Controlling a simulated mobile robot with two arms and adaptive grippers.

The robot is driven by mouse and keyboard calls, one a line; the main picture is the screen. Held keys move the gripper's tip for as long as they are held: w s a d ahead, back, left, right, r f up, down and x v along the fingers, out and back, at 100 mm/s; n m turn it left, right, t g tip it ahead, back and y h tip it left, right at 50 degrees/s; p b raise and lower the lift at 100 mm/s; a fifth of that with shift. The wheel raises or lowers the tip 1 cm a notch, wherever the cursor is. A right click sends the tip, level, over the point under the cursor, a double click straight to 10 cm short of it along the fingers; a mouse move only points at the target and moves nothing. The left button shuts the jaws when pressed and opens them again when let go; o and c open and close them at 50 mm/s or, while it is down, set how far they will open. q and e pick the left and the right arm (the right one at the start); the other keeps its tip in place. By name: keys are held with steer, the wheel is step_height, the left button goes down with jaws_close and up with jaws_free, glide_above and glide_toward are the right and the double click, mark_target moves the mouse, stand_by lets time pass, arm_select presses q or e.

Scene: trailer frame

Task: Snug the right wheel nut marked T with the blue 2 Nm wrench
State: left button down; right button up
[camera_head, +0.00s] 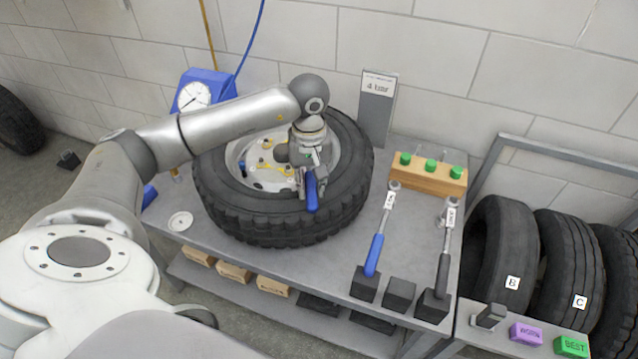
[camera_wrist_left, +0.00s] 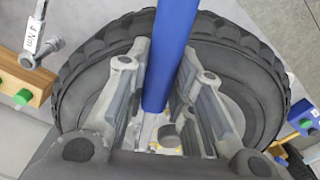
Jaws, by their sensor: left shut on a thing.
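The wheel (camera_head: 225,215), a black tyre with a pale rim, lies flat on the grey bench. My left gripper (camera_head: 309,180) is over the right part of the rim, shut on a blue-handled wrench (camera_head: 312,193). In the left wrist view the blue handle (camera_wrist_left: 172,55) stands between the two fingers (camera_wrist_left: 160,95), and its metal shaft runs toward the rim. The fingers hide the wrench's tip, so I cannot tell whether it sits on a nut. Yellow marks show on the rim, but no T is readable. My right gripper is not in view.
Another blue-handled wrench (camera_head: 374,255) and a black-handled wrench (camera_head: 443,275) rest right of the wheel, each with a label. A wooden block with green caps (camera_head: 428,180) stands behind them. A blue gauge (camera_head: 194,96) and a 4 bar sign (camera_head: 377,110) stand behind the wheel.

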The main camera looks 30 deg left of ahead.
arm_select(q)
steer(key=shift+s+a, duration=0.3)
steer(key=shift+s+a+f+m+b, duration=0.15)
steer(key=shift+s+a+m+b, duration=0.35)
steer(key=shift+a+m+b, duration=0.25)
steer(key=shift+s+a+m, duration=0.35)
steer(key=shift+a, duration=0.25)
